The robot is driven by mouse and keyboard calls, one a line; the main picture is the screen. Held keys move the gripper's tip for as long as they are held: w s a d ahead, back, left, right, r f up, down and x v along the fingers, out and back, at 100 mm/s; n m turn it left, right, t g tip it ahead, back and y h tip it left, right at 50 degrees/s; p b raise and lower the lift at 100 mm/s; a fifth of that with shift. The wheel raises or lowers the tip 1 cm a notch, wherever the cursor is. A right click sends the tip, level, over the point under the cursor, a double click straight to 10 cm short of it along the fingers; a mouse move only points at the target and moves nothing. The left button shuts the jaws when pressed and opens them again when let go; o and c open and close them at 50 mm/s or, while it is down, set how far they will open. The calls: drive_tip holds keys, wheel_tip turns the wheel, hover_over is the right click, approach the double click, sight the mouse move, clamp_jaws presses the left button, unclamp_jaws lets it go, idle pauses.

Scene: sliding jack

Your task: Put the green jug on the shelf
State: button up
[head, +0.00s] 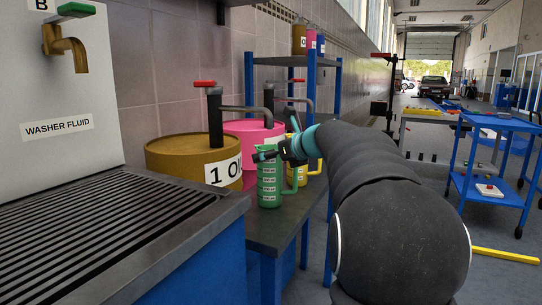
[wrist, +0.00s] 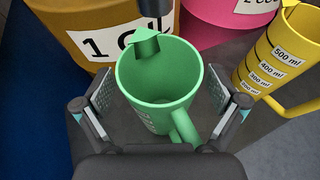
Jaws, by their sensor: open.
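The green jug (head: 269,182) stands upright on the dark bench top beside the brown drum. In the wrist view the green jug (wrist: 160,85) is seen from above, its inside empty, its spout pointing away and its handle toward the lower right. My gripper (head: 283,152) is at the jug; in the wrist view my gripper (wrist: 160,108) is open, with one finger on each side of the jug and small gaps between. A blue-framed shelf (head: 285,61) stands behind the drums, with several coloured containers on its top board.
A brown drum (head: 192,156) and a pink drum (head: 251,132) with pump spouts stand just behind the jug. A yellow jug (wrist: 284,65) stands to the right. A washer fluid unit (head: 55,100) with a grille is at left. A blue cart (head: 493,185) stands at right.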

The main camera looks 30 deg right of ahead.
drive_tip(key=v, duration=1.2)
drive_tip(key=shift+p, duration=0.35)
